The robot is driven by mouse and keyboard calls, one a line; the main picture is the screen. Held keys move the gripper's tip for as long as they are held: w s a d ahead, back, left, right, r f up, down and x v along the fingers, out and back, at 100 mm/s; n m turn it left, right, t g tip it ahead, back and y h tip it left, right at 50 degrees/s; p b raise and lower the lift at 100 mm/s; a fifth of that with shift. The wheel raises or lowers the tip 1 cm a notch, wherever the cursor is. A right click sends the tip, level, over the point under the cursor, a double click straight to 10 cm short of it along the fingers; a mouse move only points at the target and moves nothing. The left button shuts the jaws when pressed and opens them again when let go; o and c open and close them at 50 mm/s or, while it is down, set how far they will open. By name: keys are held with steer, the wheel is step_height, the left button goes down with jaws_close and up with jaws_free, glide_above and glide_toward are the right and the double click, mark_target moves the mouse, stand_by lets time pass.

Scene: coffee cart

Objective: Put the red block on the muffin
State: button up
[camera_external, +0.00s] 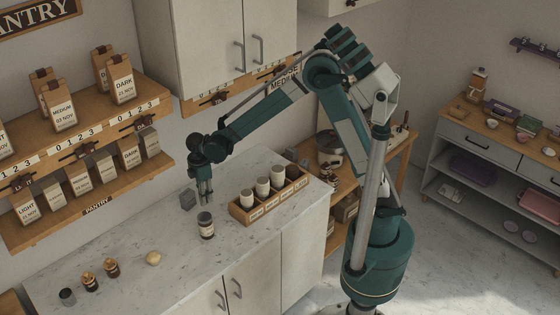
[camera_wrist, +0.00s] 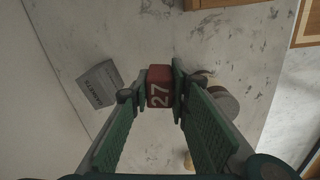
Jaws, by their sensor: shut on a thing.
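My gripper (camera_wrist: 160,90) is shut on a red block (camera_wrist: 158,87) marked 27, held between the two fingertips in the wrist view. In the external view my gripper (camera_external: 206,200) points down above the marble counter, between a grey block and a dark jar; the red block cannot be made out there. I cannot tell for sure which thing is the muffin. A small round pale-tan item (camera_external: 153,258) sits on the counter, left and forward of my gripper. Two small brown items (camera_external: 89,281) (camera_external: 112,268) stand further left.
The grey block (camera_external: 188,199) also shows in the wrist view (camera_wrist: 101,84). The dark labelled jar (camera_external: 206,227) stands close to my gripper. A wooden rack (camera_external: 243,213) with light jars is to the right. A dark jar (camera_external: 67,296) stands at far left. Wall shelves hold bags.

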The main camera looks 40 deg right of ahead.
steer(key=s+a+r+p, duration=0.2)
steer(key=s+a+r, duration=0.15)
steer(key=a, duration=0.55)
step_height(320, 180, up, 2)
steer(key=n, duration=0.2)
glide_above(152, 255)
steer(key=shift+r, duration=0.15)
steer(key=shift+d, duration=0.1)
steer(key=shift+f, duration=3.15)
steer(key=shift+f+p, duration=0.35)
steer(key=shift+f, duration=1.5)
steer(key=shift+f, duration=0.2)
